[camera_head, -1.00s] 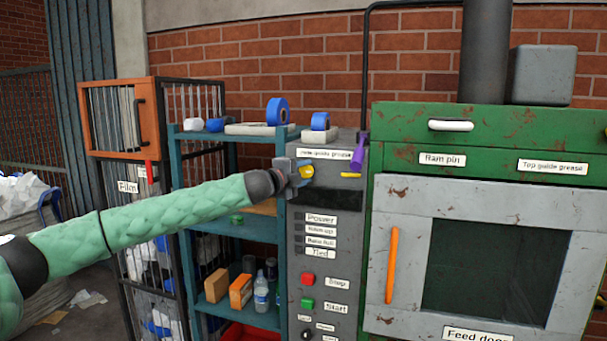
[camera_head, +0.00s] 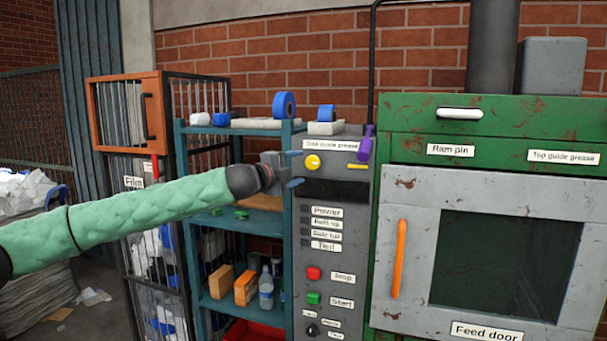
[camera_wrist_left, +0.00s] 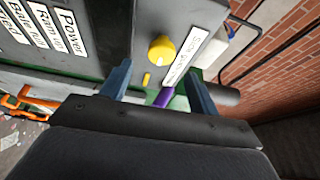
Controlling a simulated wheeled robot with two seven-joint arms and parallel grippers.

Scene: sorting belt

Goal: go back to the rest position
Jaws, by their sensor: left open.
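My left gripper (camera_head: 293,169) is open and empty in the head view. It stands just left of the grey control panel (camera_head: 345,230), in front of the blue shelf. Its two blue fingers (camera_wrist_left: 158,92) are spread apart in the left wrist view, with the panel beyond them. A yellow knob (camera_head: 313,162) sits on the panel near the top, right of the fingertips and apart from them. The knob also shows in the left wrist view (camera_wrist_left: 161,49). My right gripper is not in view.
The green machine with its feed door (camera_head: 500,265) and orange handle (camera_head: 399,258) is at the right. The blue shelf (camera_head: 240,222) holds boxes and bottles. A wire cage of film and white sacks are at the left.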

